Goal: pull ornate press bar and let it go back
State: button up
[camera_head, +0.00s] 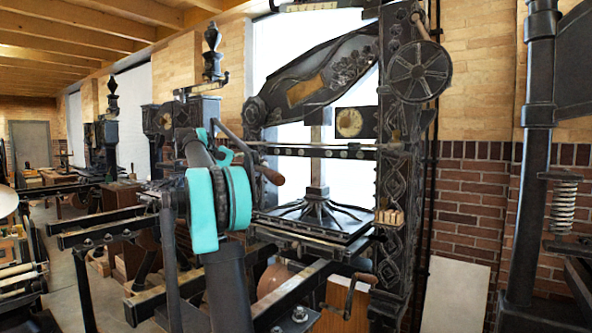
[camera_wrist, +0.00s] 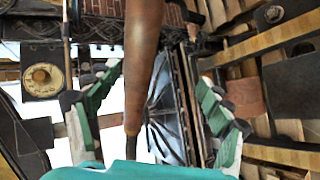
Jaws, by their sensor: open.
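The press bar is a dark metal rod on the ornate black press (camera_head: 390,150), ending in a brown wooden handle (camera_head: 268,174). In the head view the bar slopes down to the right, just beyond my teal wrist. In the wrist view the wooden handle (camera_wrist: 142,50) runs upright through the middle of the picture. I cannot tell how deep the handle sits between the fingers. In the head view my arm mostly hides the gripper.
The press platen (camera_head: 318,215) is below and right of the handle. A small crank handle (camera_head: 362,279) sticks out low at the front. Another press with a spring (camera_head: 564,205) stands at the right, and more presses line the left side. A pale board (camera_head: 455,294) leans on the brick wall.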

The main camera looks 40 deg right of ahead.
jog(key=o, duration=0.3)
jog(key=a+r, duration=0.4)
jog(key=a, duration=0.2)
jog(key=s+a+r, duration=0.2)
jog(key=s, duration=0.6)
jog(key=s+a+r, duration=0.2)
jog(key=s, duration=0.6)
jog(key=shift+s+a+r, duration=0.25)
jog(key=shift+a+r, duration=0.1)
